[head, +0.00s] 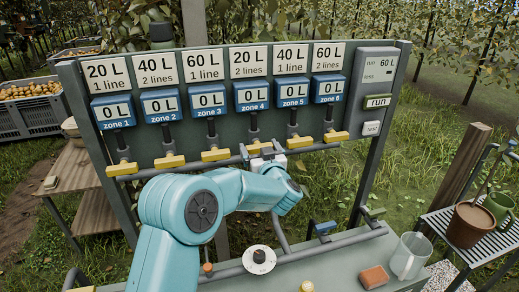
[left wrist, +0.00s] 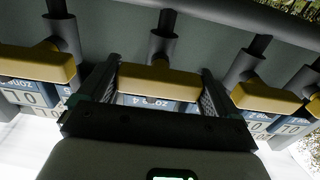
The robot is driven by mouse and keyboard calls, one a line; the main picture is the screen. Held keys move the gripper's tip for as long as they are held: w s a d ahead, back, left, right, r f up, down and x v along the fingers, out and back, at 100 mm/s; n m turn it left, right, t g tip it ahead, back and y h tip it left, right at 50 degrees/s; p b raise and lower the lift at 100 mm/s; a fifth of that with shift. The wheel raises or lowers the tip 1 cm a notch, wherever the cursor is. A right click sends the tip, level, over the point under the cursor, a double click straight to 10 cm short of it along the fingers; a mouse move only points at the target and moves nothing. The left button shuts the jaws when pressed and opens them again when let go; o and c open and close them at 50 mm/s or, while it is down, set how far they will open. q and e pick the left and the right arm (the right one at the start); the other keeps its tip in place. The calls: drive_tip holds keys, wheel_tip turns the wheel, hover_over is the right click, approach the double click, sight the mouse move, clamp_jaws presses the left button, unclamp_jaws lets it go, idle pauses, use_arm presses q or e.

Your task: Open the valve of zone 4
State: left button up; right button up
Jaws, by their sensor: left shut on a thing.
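The zone 4 valve has a yellow bar handle (head: 257,147) under the blue zone 4 meter (head: 252,95), which reads 0 L. The handle lies crosswise to its upright pipe, like its neighbours. My left gripper (head: 268,156) is at this handle. In the left wrist view the yellow handle (left wrist: 158,82) sits between the two fingers of the left gripper (left wrist: 158,90), which is shut on it. Part of the zone 4 label shows behind it. My right gripper is not in view.
Neighbouring yellow handles of zone 3 (head: 215,155) and zone 5 (head: 299,142) flank the gripper closely. A grey control box (head: 374,75) with a run button stands at the right. A glass jug (head: 410,256), a sponge-like block (head: 374,277) and a round dial (head: 259,259) are on the bench below.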

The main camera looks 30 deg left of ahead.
use_arm(q)
drive_tip(key=shift+f+n+b, duration=0.2)
drive_tip(key=shift+n+b, duration=0.2)
drive_tip(key=shift+b, duration=0.35)
drive_tip(key=n+b, duration=0.9)
drive_tip(key=b, duration=0.1)
drive_tip(key=n+b, duration=0.4)
drive_tip(key=shift+n, duration=0.4)
drive_tip(key=shift+r+n+b, duration=0.2)
drive_tip(key=shift+n+b, duration=0.8)
drive_tip(key=shift+n, duration=0.4)
drive_tip(key=shift+r, duration=0.1)
drive_tip(key=shift+n, duration=0.4)
drive_tip(key=o, duration=0.7)
drive_tip(key=shift+w, duration=0.1)
